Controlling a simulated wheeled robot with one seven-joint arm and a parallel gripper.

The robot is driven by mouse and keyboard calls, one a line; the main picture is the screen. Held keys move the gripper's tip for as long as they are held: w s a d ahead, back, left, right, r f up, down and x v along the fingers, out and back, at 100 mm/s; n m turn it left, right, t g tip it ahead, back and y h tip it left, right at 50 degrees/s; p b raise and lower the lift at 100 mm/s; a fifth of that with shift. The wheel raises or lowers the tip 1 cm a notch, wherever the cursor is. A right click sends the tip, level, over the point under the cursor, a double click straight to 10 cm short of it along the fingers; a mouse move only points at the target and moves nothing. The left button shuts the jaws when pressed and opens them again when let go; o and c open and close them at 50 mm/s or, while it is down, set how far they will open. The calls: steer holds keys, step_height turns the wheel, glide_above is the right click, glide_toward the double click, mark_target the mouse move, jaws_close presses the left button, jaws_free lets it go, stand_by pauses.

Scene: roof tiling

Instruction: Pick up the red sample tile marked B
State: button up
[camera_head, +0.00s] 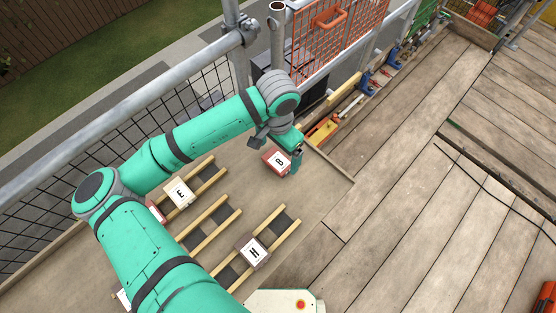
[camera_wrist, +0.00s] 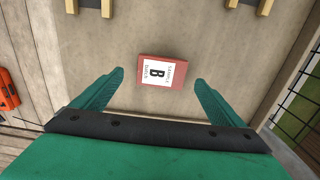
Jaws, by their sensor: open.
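The red sample tile marked B (camera_head: 271,165) lies on the wooden board, at the tip of my arm in the head view. In the wrist view the red tile B (camera_wrist: 174,82) lies flat, its white label facing up, ahead of my gripper and a little above the gap between the fingertips. My gripper (camera_wrist: 158,80) is open, with one green finger at the left and one at the right, and nothing between them is held. In the head view my gripper (camera_head: 290,150) is partly hidden by my wrist and sits beside the tile.
A pale tile marked E (camera_head: 180,193) and a brownish tile marked H (camera_head: 253,251) rest on wooden racks. Another reddish tile is partly hidden behind my arm. The board (camera_head: 320,190) is clear right of the racks. A mesh guardrail (camera_head: 95,167) runs along the left.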

mark_target(277, 160)
steer(key=shift+w+a+f, duration=0.1)
steer(key=shift+w+f, duration=0.05)
steer(key=shift+f, duration=1.8)
steer(key=shift+c, duration=0.7)
steer(key=c, duration=1.1)
steer(key=shift+r, duration=0.1)
